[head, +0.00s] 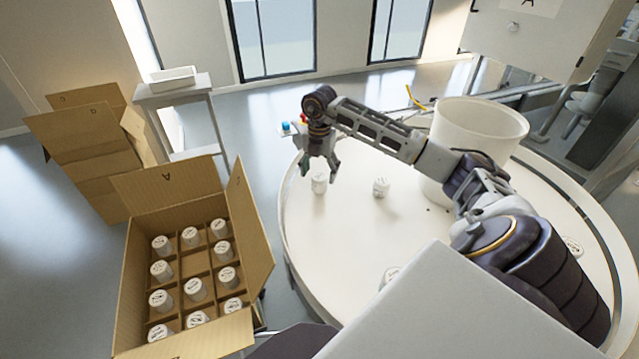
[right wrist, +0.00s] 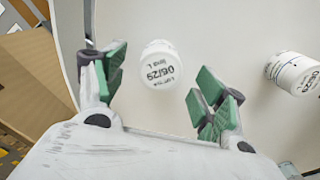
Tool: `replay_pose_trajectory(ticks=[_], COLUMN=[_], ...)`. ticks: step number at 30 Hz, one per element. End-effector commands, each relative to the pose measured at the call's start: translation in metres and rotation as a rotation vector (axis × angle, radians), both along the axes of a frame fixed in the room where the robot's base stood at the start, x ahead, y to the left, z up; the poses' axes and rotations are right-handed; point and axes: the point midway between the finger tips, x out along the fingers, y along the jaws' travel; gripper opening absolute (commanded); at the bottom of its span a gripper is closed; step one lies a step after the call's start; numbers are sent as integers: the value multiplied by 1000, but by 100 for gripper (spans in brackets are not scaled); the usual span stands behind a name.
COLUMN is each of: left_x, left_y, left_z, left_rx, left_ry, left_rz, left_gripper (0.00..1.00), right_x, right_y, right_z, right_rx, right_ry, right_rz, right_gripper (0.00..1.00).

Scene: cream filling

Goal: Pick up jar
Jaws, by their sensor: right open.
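A white jar (head: 319,183) stands on the round white table (head: 345,240) near its far left edge. My right gripper (head: 320,164) is just above it, pointing down. In the right wrist view the jar (right wrist: 160,66) has printed text on its lid and lies ahead of and between the green-padded fingers of my right gripper (right wrist: 160,90). The fingers are open and apart from each other, and nothing is held. A second white jar (head: 381,187) stands to the right; it also shows in the right wrist view (right wrist: 294,73). My left gripper is not in view.
An open cardboard box (head: 255,235) with dividers holds several white jars, and one compartment in it looks empty. A large white cylinder (head: 480,120) stands on the table behind my right arm. More cardboard boxes (head: 85,140) and a small side table (head: 180,95) stand at the left.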

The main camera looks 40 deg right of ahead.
Motion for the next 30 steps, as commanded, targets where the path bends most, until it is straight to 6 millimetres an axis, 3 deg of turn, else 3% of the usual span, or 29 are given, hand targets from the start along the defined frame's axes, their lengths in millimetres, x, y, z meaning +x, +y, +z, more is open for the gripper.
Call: replay_pose_trajectory(ticks=[15, 30], left_x=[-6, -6], left_y=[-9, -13], left_z=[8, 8], left_rx=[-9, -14], left_ry=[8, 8], left_rz=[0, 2], left_gripper=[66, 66], right_x=[1, 1], right_y=[-2, -2], right_z=[-45, -48], right_rx=[1, 0], right_ry=[0, 0], right_rz=[0, 0], right_gripper=[71, 71])
